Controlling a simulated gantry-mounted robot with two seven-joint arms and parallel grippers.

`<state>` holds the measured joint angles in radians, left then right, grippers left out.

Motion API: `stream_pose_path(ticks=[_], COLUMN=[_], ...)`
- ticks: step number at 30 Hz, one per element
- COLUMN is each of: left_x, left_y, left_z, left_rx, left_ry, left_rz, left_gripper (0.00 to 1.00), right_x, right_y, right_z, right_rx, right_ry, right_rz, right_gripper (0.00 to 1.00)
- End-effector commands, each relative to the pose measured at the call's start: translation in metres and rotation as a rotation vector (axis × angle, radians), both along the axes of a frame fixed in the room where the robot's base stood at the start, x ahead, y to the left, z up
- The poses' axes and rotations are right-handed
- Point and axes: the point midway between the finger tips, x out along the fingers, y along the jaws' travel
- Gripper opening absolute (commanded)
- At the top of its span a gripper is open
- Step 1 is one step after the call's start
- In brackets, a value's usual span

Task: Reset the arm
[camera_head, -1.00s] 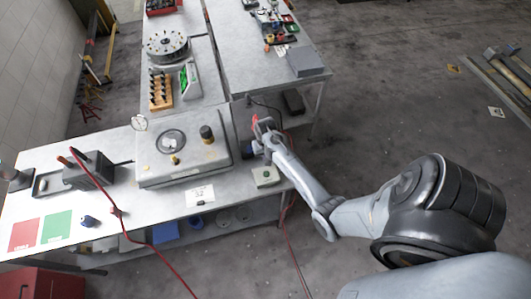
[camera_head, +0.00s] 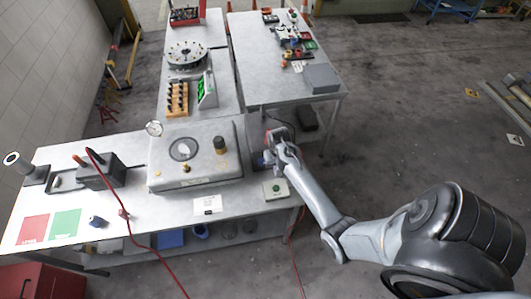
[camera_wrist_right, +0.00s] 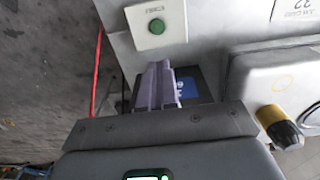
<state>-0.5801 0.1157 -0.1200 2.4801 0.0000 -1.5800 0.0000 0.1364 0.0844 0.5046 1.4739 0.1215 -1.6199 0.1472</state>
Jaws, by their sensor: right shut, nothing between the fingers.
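My right gripper (camera_head: 270,138) is in the head view, just right of the grey machine box (camera_head: 165,170) on the near bench. Its arm reaches in from the lower right. In the right wrist view my gripper (camera_wrist_right: 158,72) has its pale fingers together, with nothing between them. A small pale box with a round green button (camera_wrist_right: 156,26) is ahead of the fingertips, apart from them. The button box (camera_head: 276,189) sits at the bench's right end in the head view. A dark device with a blue screen (camera_wrist_right: 187,88) is partly hidden behind the fingers. My left gripper is out of view.
A black knob with a brass base (camera_wrist_right: 280,128) stands on the machine. A red cable (camera_head: 145,245) crosses the bench front, and another (camera_wrist_right: 97,70) hangs beside its right end. A second bench (camera_head: 270,88) stands behind. Open floor (camera_head: 400,130) lies right.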

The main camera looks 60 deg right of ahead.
Motion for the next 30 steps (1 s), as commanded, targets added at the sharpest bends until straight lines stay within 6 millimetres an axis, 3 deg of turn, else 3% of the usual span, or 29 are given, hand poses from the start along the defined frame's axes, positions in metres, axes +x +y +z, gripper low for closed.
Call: stream_pose_path(ticks=[5,8,12,16,20,23,27,30], left_x=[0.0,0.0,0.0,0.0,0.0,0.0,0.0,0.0], left_y=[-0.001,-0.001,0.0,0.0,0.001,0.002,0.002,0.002], left_z=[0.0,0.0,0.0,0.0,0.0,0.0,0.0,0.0], left_rx=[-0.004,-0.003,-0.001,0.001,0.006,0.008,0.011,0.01], left_ry=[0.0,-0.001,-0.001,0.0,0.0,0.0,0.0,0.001], left_rz=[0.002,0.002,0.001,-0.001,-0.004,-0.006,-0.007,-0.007], left_gripper=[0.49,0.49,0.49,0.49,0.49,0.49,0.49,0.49], right_x=[-0.005,-0.024,-0.076,-0.12,-0.146,-0.157,-0.16,-0.153], right_y=[0.0,0.0,0.009,0.039,0.099,0.151,0.213,0.24], right_z=[-0.004,-0.017,-0.047,-0.049,-0.026,0.003,0.054,0.088], right_rx=[0.001,0.0,-0.019,-0.083,-0.121,-0.118,-0.102,-0.1], right_ry=[0.011,0.045,0.144,0.184,0.142,0.071,-0.063,-0.158], right_rz=[0.0,0.0,0.046,0.194,0.425,0.591,0.768,0.846], right_gripper=[0.0,0.0,0.0,0.0,0.0,0.0,0.0,0.0])
